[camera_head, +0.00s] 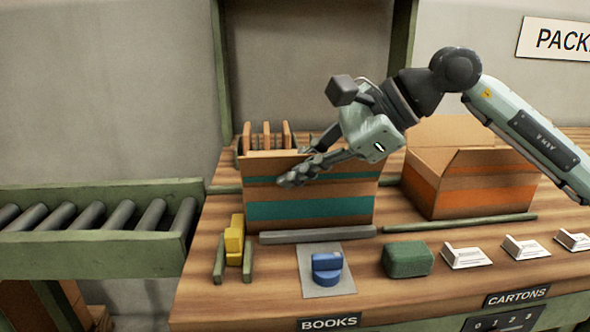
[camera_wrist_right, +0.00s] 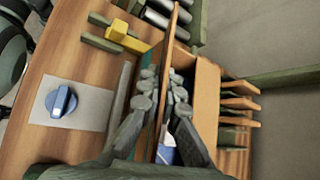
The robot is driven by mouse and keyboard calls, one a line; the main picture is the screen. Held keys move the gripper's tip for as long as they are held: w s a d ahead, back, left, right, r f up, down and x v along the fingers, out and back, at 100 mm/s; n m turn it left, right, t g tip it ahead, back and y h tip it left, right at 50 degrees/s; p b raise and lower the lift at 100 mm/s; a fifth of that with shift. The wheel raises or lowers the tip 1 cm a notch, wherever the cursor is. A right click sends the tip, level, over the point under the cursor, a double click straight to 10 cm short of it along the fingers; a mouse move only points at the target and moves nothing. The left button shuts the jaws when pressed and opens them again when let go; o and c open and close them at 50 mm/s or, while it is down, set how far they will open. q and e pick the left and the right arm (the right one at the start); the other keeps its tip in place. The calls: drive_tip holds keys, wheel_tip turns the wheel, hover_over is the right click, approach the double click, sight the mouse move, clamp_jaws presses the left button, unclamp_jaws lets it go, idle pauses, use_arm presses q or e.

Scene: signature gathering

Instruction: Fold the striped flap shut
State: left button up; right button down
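The carton with teal stripes (camera_head: 300,209) stands on the wooden bench. Its near flap, with a narrow teal stripe (camera_head: 350,177), stands upright above the front wall. My right gripper (camera_head: 298,168) reaches in from the right at this flap, with one finger in front of it. In the right wrist view, the fingers (camera_wrist_right: 163,85) stand apart on either side of the flap's thin edge (camera_wrist_right: 171,40). I cannot tell whether either finger touches it. Another brown flap (camera_wrist_right: 206,100) stands beyond the far finger. My left gripper is out of view.
An open carton with orange stripes (camera_head: 485,187) stands to the right. A grey bar (camera_head: 318,236), a blue knob (camera_head: 327,268), a yellow block (camera_head: 234,242) and a green block (camera_head: 407,259) lie in front. A roller conveyor (camera_head: 90,243) is at left.

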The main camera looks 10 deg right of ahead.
drive_tip(key=shift+w, duration=0.1)
idle(0.3)
drive_tip(key=shift+w+r+m+g, duration=0.1)
drive_tip(key=shift+w+m+g, duration=0.15)
drive_tip(key=shift+g, duration=0.35)
drive_tip(key=shift+w+r+m+g, duration=0.1)
drive_tip(key=shift+m+g, duration=0.25)
drive_tip(key=shift+g, duration=0.25)
drive_tip(key=shift+w+m+g, duration=0.25)
drive_tip(key=shift+m+g, duration=0.15)
drive_tip(key=shift+g, duration=0.4)
drive_tip(key=shift+w+m+g, duration=0.2)
drive_tip(key=shift+m+g, duration=0.2)
drive_tip(key=shift+g, duration=0.4)
drive_tip(key=shift+f, duration=0.1)
